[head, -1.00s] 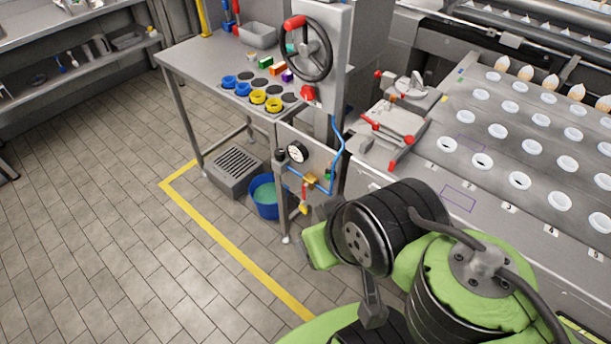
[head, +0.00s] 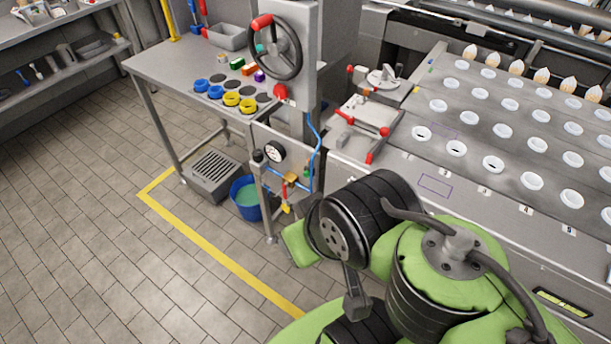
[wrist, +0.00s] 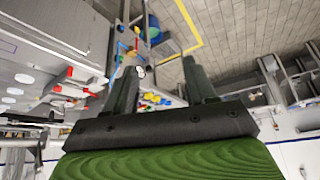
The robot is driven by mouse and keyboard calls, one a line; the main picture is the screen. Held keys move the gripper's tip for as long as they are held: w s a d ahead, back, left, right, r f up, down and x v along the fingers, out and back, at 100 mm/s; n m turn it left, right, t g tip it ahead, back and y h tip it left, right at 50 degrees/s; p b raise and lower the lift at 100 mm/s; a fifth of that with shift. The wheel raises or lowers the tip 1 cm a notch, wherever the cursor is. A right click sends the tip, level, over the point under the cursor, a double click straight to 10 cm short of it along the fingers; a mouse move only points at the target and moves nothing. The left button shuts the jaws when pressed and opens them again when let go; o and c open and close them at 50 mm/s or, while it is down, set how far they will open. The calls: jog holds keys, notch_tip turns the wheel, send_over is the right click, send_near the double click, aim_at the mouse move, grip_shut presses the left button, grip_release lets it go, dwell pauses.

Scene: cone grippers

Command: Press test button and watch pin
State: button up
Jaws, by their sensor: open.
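A steel panel (head: 312,160) on the workbench's front leg carries a round white gauge (head: 274,151), a small green part (head: 307,172) that may be the test button, a brass fitting (head: 290,180), a red-handled valve (head: 285,195) and blue tubing (head: 317,140). I cannot make out a pin for certain. In the wrist view, my gripper (wrist: 162,72) is open, its two dark fingers apart with nothing between them. The gauge (wrist: 141,71) shows small and apart beyond the left finger. In the head view my arm fills the lower right and the gripper is hidden.
The workbench (head: 160,62) holds blue and yellow rings, coloured blocks and a black handwheel (head: 275,47). A blue bucket (head: 246,202) and a grated box (head: 214,175) stand below. The cone machine (head: 500,130) bounds the right side. The tiled floor at left is clear past the yellow line (head: 215,248).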

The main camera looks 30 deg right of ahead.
grip_shut()
dwell(1.4)
